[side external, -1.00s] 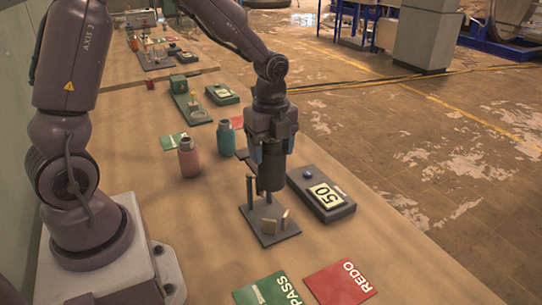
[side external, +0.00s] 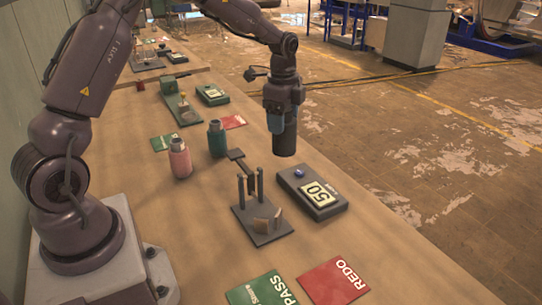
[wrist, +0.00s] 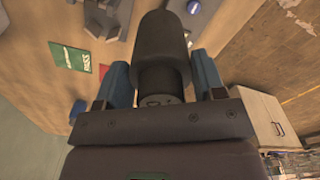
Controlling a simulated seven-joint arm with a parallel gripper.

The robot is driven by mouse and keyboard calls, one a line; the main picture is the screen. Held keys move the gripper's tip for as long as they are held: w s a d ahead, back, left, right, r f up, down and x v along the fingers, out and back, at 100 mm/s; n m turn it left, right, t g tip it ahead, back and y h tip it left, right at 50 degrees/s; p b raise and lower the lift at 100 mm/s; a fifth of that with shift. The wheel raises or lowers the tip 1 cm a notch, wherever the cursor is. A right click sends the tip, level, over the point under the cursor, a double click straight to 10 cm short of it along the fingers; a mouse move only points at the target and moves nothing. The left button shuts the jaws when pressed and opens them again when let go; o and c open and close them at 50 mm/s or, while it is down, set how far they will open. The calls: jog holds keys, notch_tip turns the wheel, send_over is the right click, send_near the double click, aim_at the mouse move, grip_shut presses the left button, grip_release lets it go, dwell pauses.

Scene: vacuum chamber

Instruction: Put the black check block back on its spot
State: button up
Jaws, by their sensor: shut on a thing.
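The black check block (side external: 286,142) is a dark cylinder. My gripper (side external: 283,118) is shut on its upper part and holds it upright in the air, apart from the fixture. In the wrist view the block (wrist: 162,48) sits between the blue fingers of my gripper (wrist: 163,82). The grey fixture plate (side external: 246,227), with dark upright posts and light angled pieces, stands nearer the camera and lower left of the block. Which place is the block's spot is not clear.
A pink bottle (side external: 179,160) and a teal bottle (side external: 217,140) stand left. Green PASS (side external: 262,291) and red REDO (side external: 335,282) mats lie in front. The bench's right edge is close to the box.

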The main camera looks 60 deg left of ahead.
jog(key=w+a+f+n, duration=0.2)
jog(key=w+a+n, duration=0.1)
jog(key=a+n, duration=0.4)
jog(key=w+a+f+n, duration=0.25)
jog(key=a+n, duration=0.25)
jog(key=a, duration=0.5)
jog(key=f, duration=0.9)
jog(key=shift+w+d, duration=0.2)
jog(key=shift+w, duration=0.15)
jog(key=shift+f, duration=0.2)
jog(key=o, duration=1.2)
